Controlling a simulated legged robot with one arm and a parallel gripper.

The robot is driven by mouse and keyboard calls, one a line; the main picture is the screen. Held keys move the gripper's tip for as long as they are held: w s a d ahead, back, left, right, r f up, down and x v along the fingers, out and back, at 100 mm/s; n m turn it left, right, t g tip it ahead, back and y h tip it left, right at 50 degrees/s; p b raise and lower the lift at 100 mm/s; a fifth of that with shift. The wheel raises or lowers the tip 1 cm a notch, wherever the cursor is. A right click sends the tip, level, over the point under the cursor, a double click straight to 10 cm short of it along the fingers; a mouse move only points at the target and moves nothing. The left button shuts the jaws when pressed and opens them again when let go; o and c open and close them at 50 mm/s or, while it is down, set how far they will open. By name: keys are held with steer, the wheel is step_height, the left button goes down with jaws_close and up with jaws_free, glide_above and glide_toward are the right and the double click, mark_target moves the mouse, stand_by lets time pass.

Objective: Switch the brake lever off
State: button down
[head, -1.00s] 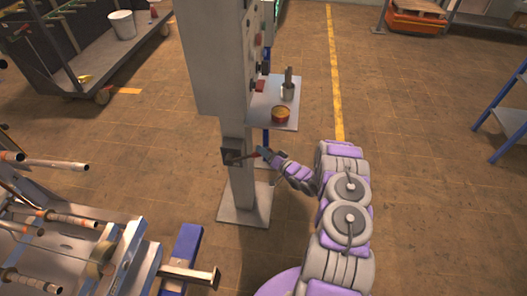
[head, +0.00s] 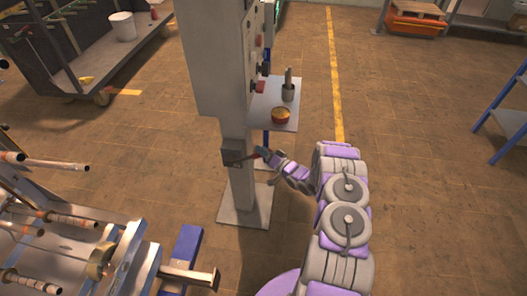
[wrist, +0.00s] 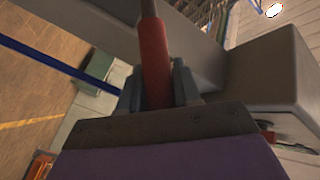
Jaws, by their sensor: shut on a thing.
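The brake lever is a thin rod with a red grip, mounted low on the grey column through a dark square plate (head: 231,152). The red grip (wrist: 154,55) shows in the wrist view, running up between the two grey fingers. My gripper (head: 268,156) is at the outer end of the lever, to the right of the column. In the wrist view my gripper (wrist: 155,88) is shut around the red grip, with a finger on each side. The fingers hide part of the grip in the head view.
The grey column (head: 239,185) stands on a square foot plate (head: 246,205). A rack with copper-coloured rods (head: 60,220) is at lower left. The floor on the right is open.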

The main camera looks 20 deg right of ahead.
stand_by(0.4)
steer(key=shift+w+a+r+g+p, duration=0.2)
steer(key=shift+r+g+p, duration=0.1)
steer(key=shift+r+p, duration=0.25)
steer(key=w+a+r+n+g+h+p, duration=0.1)
steer(key=w+a+r+n+g+h, duration=0.1)
steer(key=a, duration=0.4)
steer(key=w+a+r+n+g+h+p, duration=0.1)
steer(key=w+a+r+n+g+h, duration=0.2)
steer(key=w+a, duration=0.4)
step_height(320, 180, up, 3)
steer(key=shift+a+f+g+h, duration=0.2)
steer(key=shift+g+h, duration=0.3)
steer(key=shift+g, duration=0.6)
steer(key=c, duration=1.2)
jaws_free()
steer(key=o, duration=0.3)
steer(key=shift+w+f, duration=0.15)
steer(key=shift+a, duration=0.1)
